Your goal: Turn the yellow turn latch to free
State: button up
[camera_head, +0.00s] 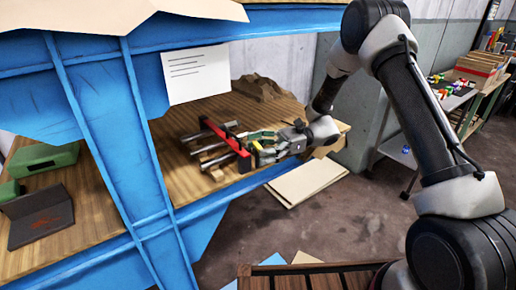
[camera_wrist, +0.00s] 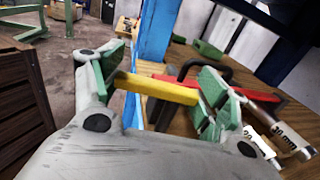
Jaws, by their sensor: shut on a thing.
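The yellow turn latch (camera_wrist: 155,88) is a flat bar that spans between the green finger pads of my gripper (camera_wrist: 162,82) in the wrist view. My gripper is shut on it, with one pad at each end. In the head view my gripper (camera_head: 263,147) reaches in from the right, and only a small yellow bit of the latch (camera_head: 257,146) shows. The latch sits by a red bar (camera_head: 221,134) that lies across several metal rods (camera_head: 213,146) on the wooden bench. The latch's pivot cannot be made out.
A blue steel frame (camera_head: 140,120) stands left of the rods, with a white paper sheet (camera_head: 196,74) on it. A brown lump (camera_head: 262,88) lies behind. A green case (camera_head: 42,160) and a dark box (camera_head: 40,215) sit at left. A "30 mm" label (camera_wrist: 284,138) shows in the wrist view.

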jog(key=shift+w+d+n+g+h, duration=0.15)
jog(key=shift+n+g+h, duration=0.9)
jog(key=shift+g, duration=0.65)
jog(key=shift+n+g, duration=0.3)
jog(key=shift+n, duration=0.05)
jog(key=o, duration=1)
jog(key=shift+o, duration=0.2)
jog(key=v, duration=1.2)
